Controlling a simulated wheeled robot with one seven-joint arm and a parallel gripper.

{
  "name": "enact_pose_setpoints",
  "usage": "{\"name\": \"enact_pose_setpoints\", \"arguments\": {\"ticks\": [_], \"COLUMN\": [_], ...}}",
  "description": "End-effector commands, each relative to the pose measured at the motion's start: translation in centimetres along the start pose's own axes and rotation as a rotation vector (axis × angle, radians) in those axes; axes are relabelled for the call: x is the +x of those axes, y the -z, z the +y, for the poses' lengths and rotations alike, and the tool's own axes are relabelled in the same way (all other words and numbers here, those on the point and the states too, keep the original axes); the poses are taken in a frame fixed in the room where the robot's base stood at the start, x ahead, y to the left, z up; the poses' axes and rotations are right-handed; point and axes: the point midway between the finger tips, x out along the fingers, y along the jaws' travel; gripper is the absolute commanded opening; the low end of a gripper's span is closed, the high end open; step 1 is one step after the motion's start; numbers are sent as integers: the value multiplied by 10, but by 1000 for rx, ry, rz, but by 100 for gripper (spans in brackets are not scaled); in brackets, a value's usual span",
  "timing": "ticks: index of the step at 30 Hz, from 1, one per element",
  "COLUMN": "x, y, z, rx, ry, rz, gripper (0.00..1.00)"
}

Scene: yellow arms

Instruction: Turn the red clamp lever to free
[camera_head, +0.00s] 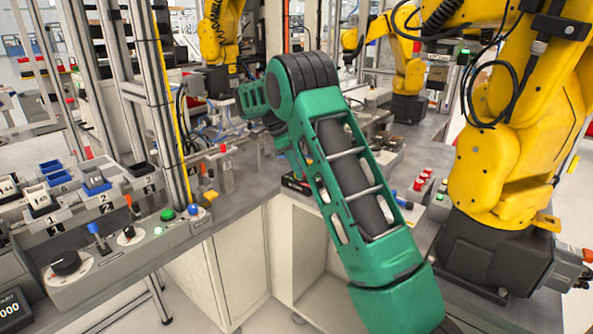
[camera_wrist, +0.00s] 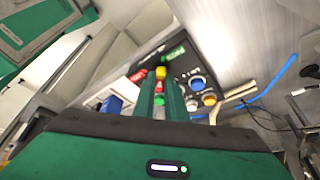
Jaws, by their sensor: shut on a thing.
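In the wrist view, my gripper (camera_wrist: 160,92) reaches over a dark control panel (camera_wrist: 182,66). Its two green fingers are shut on the red clamp lever (camera_wrist: 160,86), of which a small red part shows between them, with a yellow piece just beyond. The label wording and the lever's exact angle are too small to tell. In the head view, my green arm hides the gripper and the lever.
Blue (camera_wrist: 197,82) and yellow (camera_wrist: 209,100) controls sit close to the right of the fingers. A blue cable (camera_wrist: 270,84) runs farther right. In the head view, a large yellow robot arm (camera_head: 505,145) stands to the right, and red-topped parts (camera_head: 420,184) stand on the bench near my arm.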

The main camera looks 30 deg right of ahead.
Motion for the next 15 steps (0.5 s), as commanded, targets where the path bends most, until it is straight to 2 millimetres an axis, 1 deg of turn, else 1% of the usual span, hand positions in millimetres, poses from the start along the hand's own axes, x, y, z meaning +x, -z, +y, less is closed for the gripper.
{"name": "enact_pose_setpoints", "arguments": {"ticks": [1,2,3,4,12,15], "x": [-4,-4,-4,-4,-2,-5], "y": [-1,-1,-1,-1,1,1], "z": [-5,-5,-5,-5,-3,-3], "rx": [-4,-4,-4,-3,0,2], "ry": [19,19,20,19,11,11], "rz": [-3,-3,-3,-2,0,0], "gripper": [0,13,23,30,30,30]}}
